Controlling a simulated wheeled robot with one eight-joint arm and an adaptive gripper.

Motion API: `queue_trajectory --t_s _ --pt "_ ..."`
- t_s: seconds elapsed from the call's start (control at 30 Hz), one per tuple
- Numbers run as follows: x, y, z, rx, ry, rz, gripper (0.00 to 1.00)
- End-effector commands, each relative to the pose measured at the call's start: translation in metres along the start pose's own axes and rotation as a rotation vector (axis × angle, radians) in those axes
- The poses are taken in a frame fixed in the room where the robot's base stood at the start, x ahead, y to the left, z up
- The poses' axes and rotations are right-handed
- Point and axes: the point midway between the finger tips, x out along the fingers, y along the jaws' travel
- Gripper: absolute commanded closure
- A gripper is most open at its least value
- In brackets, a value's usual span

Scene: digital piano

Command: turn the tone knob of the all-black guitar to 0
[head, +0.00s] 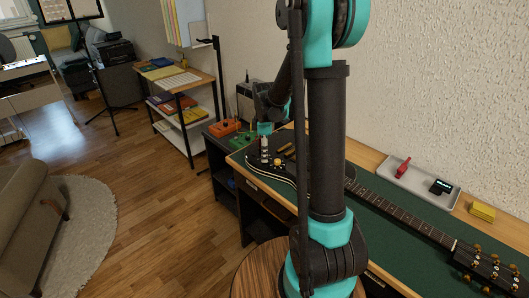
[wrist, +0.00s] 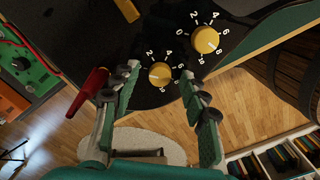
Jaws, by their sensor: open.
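The all-black guitar (head: 284,170) lies on a green-topped bench, its neck running to the lower right. In the wrist view its black body (wrist: 225,15) carries two gold knobs, each ringed by white numbers. The nearer knob (wrist: 160,73) shows between my fingertips; the other knob (wrist: 205,40) is beyond it, up and to the right. I see no labels telling which is the tone knob, and the pointer settings are too small to read. My gripper (wrist: 161,82) is open, one finger on either side of the nearer knob. I cannot tell whether they touch it.
A red cylindrical object (wrist: 90,88) is close to my left finger. A grey tray (head: 420,186) and yellow block (head: 482,211) lie behind the neck.

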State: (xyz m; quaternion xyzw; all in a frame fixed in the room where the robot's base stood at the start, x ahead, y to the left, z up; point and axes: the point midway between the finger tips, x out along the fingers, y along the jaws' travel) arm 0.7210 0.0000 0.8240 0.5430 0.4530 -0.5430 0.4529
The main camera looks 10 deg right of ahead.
Motion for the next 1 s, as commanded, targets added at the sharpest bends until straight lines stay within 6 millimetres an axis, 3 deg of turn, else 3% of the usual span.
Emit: queue_trajectory --t_s 0.17,0.7,1.0 --pt "-0.011 0.0 0.0 0.0 0.0 0.0 0.56" --pt "-0.105 0.0 0.0 0.0 0.0 0.0 0.56" --pt "-0.12 0.0 0.0 0.0 0.0 0.0 0.56"
